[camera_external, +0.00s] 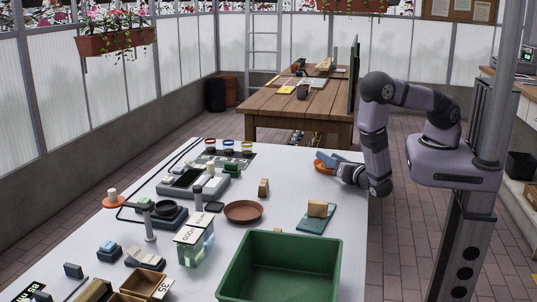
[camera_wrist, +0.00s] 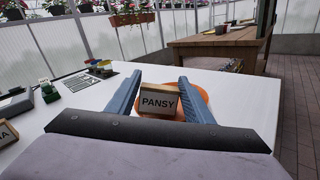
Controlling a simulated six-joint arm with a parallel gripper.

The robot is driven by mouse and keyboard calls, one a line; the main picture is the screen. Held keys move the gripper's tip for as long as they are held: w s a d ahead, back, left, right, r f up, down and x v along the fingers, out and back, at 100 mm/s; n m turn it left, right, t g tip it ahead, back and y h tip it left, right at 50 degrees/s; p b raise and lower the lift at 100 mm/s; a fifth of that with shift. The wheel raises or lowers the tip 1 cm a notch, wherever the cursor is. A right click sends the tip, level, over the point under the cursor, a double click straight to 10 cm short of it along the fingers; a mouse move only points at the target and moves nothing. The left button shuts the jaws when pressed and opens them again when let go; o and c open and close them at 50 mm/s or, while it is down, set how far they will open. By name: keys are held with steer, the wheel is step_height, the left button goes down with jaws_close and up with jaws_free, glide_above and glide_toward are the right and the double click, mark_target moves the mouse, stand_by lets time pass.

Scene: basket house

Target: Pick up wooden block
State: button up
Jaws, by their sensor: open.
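A wooden block with a white PANSY label (camera_wrist: 158,101) stands upright on an orange dish (camera_wrist: 203,104) in the wrist view. My gripper (camera_wrist: 154,86) is open, with its blue fingers on either side of the block; I cannot tell whether they touch it. In the external view my gripper (camera_external: 338,162) is low over the orange dish (camera_external: 322,167), and the block there is hidden or too small to make out. Other wooden blocks show in the external view: one (camera_external: 263,187) stands on the white table, and one (camera_external: 317,208) sits on a teal tray (camera_external: 310,224).
A green bin (camera_external: 281,236) stands at the table's front. A brown round dish (camera_external: 243,211) lies mid-table. The white table (camera_external: 285,180) has free room around the brown dish.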

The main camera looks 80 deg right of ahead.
steer(key=c, duration=0.8)
steer(key=shift+o, duration=0.2)
steer(key=shift+r, duration=0.2)
steer(key=shift+r, duration=4.9)
